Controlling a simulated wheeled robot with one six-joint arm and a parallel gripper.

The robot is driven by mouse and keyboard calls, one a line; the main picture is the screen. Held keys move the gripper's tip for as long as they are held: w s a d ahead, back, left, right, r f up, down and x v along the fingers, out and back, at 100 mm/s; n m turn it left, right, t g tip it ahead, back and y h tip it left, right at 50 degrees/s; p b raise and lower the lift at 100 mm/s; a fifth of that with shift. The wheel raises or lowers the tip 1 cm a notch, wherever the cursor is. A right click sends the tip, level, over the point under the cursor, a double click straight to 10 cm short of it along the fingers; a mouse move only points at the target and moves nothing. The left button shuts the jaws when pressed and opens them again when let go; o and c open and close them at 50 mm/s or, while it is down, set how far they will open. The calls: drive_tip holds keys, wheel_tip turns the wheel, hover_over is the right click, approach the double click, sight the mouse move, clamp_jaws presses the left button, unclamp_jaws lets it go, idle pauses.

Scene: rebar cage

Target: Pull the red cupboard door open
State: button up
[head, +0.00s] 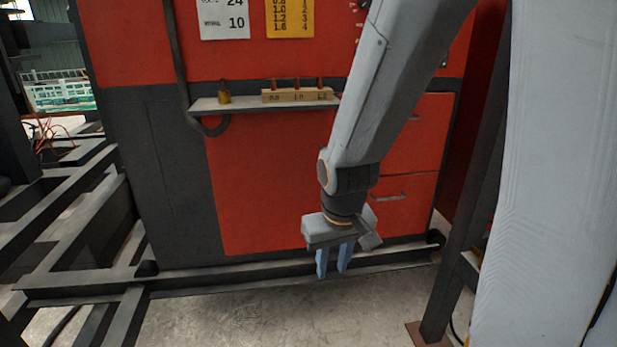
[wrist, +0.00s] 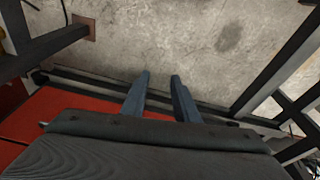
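The red cupboard front (head: 262,195) fills the middle of the head view, below a narrow shelf; I cannot tell its hinge side. My gripper (head: 331,270) hangs pointing down before the lower edge of the cupboard. Its two fingers are apart with nothing between them, and it appears clear of both handles. In the wrist view the open fingers (wrist: 160,78) point at the floor, with a red surface (wrist: 75,108) at lower left.
The shelf (head: 240,103) holds a brass padlock-like item (head: 224,93) and a wooden block (head: 298,95) with pegs. Dark steel rails (head: 75,225) lie left and along the cupboard's base. A dark post (head: 462,230) stands at right. The concrete floor (head: 290,320) in front is clear.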

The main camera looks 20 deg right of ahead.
drive_tip(key=w+d+r+t, duration=0.1)
drive_tip(key=w+d+t, duration=0.2)
drive_tip(key=w, duration=0.8)
drive_tip(key=w+d+r+t+b, duration=0.1)
drive_tip(key=w+d+r+t, duration=0.1)
drive_tip(key=w+d+t, duration=0.2)
drive_tip(key=w+d+r+t+b, duration=0.1)
drive_tip(key=w+d+t, duration=0.3)
drive_tip(key=w, duration=1.5)
drive_tip(key=shift+r+n+t+y, duration=0.3)
drive_tip(key=shift+r+t+y, duration=0.1)
drive_tip(key=shift+t, duration=1.9)
clamp_jaws()
